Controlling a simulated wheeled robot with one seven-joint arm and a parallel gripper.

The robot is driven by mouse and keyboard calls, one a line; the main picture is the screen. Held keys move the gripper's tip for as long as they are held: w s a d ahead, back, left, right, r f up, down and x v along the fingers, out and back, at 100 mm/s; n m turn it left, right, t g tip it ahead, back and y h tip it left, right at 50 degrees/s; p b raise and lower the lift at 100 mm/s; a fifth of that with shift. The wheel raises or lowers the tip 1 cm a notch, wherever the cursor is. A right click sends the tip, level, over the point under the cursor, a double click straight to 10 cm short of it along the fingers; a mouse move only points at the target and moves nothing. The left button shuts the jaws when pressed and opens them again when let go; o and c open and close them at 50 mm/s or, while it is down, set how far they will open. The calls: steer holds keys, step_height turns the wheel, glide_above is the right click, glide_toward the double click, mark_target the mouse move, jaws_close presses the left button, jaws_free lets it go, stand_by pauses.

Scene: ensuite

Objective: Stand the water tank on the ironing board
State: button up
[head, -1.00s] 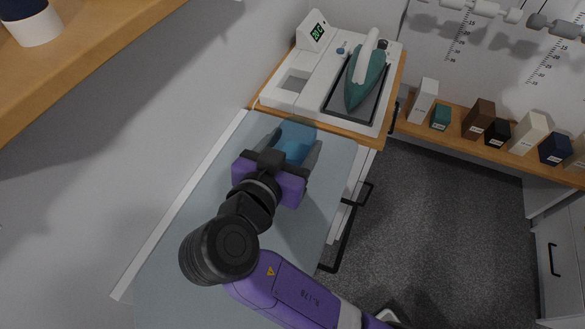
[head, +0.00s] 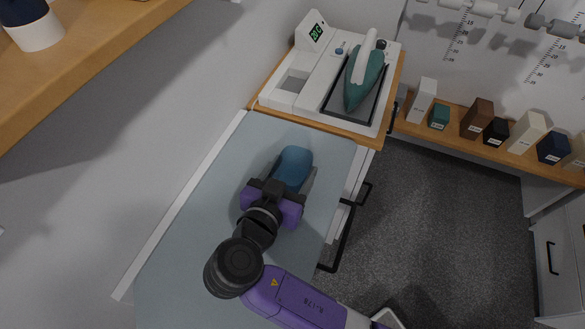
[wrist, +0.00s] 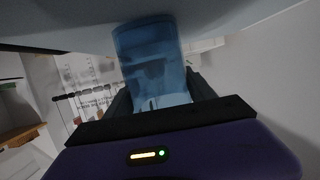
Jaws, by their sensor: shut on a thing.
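The water tank (head: 295,158) is a blue, see-through container. My gripper (head: 292,172) is shut on it, with one finger on each side. The ironing board (head: 200,215) is the long pale grey-blue surface beneath my gripper and the tank in the head view. In the wrist view the tank (wrist: 150,62) stretches away from my gripper, and its far end meets a grey surface at the top edge. I cannot tell whether the tank touches the board. My gripper hides the tank's near end in the head view.
A white steam station (head: 312,75) with a teal iron (head: 364,82) stands on a wooden shelf beyond the board's far end. It has an empty recess (head: 292,83). Several small boxes line a shelf at right. A wall runs along the board's left. Most of the board is bare.

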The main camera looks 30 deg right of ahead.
steer(key=shift+f, duration=0.15)
steer(key=o, duration=1.6)
steer(key=shift+r, duration=0.3)
steer(key=b+v, duration=0.2)
steer(key=v, duration=1)
steer(key=shift+f, duration=0.1)
